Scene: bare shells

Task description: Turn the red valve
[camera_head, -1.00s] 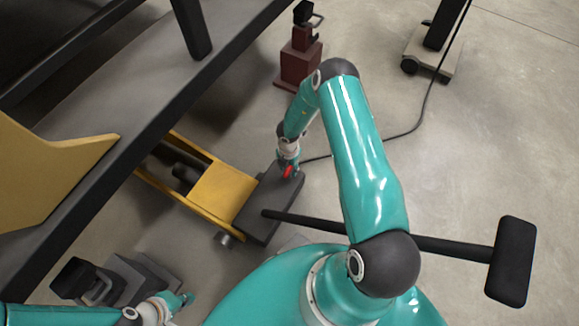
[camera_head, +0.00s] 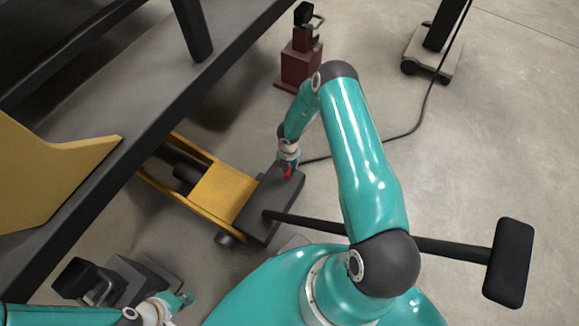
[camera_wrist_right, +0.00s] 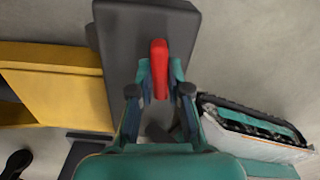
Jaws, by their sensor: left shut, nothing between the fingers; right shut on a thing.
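The red valve (camera_head: 287,173) is a small red handle on the dark grey end block (camera_head: 262,212) of a yellow floor jack. In the right wrist view the red valve (camera_wrist_right: 159,66) stands out between the fingers of my right gripper (camera_wrist_right: 160,80). My right gripper (camera_head: 287,166) is shut on the valve, and its fingers partly hide it in the head view. My left gripper (camera_head: 187,299) is shut and empty at the lower left, well away from the valve.
The yellow jack frame (camera_head: 221,190) reaches under a dark raised beam (camera_head: 110,155). A black bar (camera_head: 305,222) runs from the block to the right, below my right arm. A dark red stand (camera_head: 301,66) is behind. A black cable (camera_head: 405,132) crosses the floor.

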